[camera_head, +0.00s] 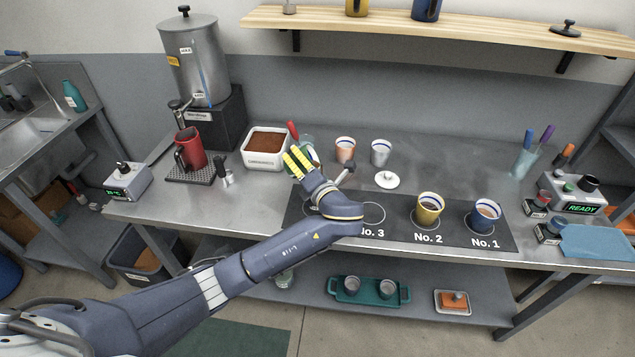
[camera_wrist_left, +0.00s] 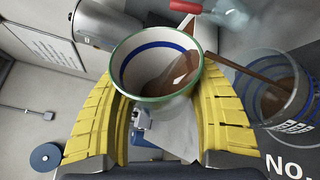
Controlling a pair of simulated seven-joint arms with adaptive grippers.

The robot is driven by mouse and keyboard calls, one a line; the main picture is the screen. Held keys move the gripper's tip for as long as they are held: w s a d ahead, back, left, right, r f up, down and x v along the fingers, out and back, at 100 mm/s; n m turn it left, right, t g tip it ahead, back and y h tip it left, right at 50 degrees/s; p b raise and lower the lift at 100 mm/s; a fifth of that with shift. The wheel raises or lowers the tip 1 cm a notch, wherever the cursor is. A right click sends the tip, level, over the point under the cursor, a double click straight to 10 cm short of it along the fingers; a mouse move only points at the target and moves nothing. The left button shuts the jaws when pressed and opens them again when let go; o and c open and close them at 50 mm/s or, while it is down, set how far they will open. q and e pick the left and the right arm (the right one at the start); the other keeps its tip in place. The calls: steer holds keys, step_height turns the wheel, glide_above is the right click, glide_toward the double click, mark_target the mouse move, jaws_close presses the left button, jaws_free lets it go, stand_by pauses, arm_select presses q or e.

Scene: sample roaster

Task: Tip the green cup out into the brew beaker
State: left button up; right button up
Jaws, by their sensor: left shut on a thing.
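My left gripper (camera_wrist_left: 165,110) is shut on the green cup (camera_wrist_left: 155,98), which has a green rim and a blue band inside. The cup is tilted, with brown liquid lying toward its right side. The brew beaker (camera_wrist_left: 272,88) is clear glass with brown liquid inside, to the right of the cup. A brown streak, seemingly a pouring stream, runs from the cup's rim to the beaker. In the head view the yellow fingers of my left gripper (camera_head: 300,160) are over the counter, and I cannot clearly make out the beaker there. My right gripper is out of view.
A yellow cup (camera_head: 428,208) stands at No. 2 and a blue cup (camera_head: 484,216) at No. 1. Behind are a pink cup (camera_head: 345,150), a white cup (camera_head: 380,152) and a white lid (camera_head: 387,180). A tub of grounds (camera_head: 249,153) and a red jug (camera_head: 190,148) stand left.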

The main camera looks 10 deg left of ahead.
arm_select(q)
steer(key=shift+m, duration=0.3)
stand_by(0.6)
steer(key=shift+d+r+m+t+y, duration=0.15)
steer(key=shift+r+m+t+y, duration=0.2)
steer(key=shift+m, duration=0.35)
stand_by(1.9)
steer(key=shift+f+m+t, duration=0.25)
steer(key=shift+f+m, duration=0.15)
steer(key=shift+m, duration=0.4)
stand_by(1.7)
steer(key=shift+w+d+r+m+y, duration=0.15)
steer(key=shift+m+y, duration=0.2)
steer(key=shift+m, duration=0.15)
stand_by(0.6)
steer(key=shift+r+n+h, duration=0.25)
steer(key=shift+n+h, duration=0.15)
steer(key=shift+n, duration=0.8)
steer(key=shift+a+f+n+g, duration=0.3)
steer(key=shift+f+n+g, duration=0.1)
steer(key=shift+n, duration=0.3)
